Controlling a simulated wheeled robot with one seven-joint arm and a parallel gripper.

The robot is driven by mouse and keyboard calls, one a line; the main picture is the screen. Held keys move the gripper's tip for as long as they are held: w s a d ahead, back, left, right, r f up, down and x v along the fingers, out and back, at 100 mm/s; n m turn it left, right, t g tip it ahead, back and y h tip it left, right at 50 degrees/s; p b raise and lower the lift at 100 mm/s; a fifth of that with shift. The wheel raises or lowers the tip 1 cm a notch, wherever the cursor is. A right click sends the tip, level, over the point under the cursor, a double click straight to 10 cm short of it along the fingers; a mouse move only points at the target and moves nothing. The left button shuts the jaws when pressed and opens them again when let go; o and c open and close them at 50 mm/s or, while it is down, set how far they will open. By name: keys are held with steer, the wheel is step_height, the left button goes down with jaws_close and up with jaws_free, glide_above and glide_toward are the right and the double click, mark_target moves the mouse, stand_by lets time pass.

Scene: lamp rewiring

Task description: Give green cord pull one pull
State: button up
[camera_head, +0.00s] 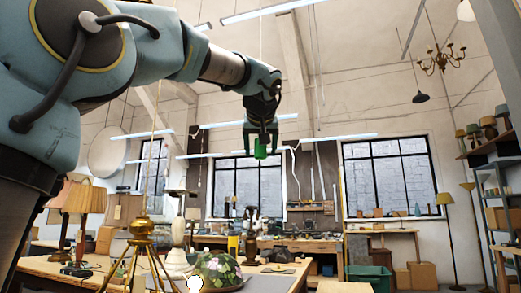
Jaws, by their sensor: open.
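The green cord pull (261,150) is a small bright green piece that shows at the fingertips of my gripper (260,146). My gripper points down, with its two dark green fingers one on each side of the pull in the picture. The jaws are open. I cannot tell whether either finger touches the pull or how the two line up in depth. A thin cord (261,35) hangs from above and passes out of sight behind my wrist.
Below stands a workbench (280,283) with a stained-glass shade (217,270), a brass tripod lamp base (141,230) and a beige-shaded lamp (85,199). Another thin cord (154,150) hangs on the left. Open air surrounds my gripper.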

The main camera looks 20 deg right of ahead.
steer(key=b+v, duration=0.2)
steer(key=v, duration=0.9)
steer(key=shift+f, duration=0.1)
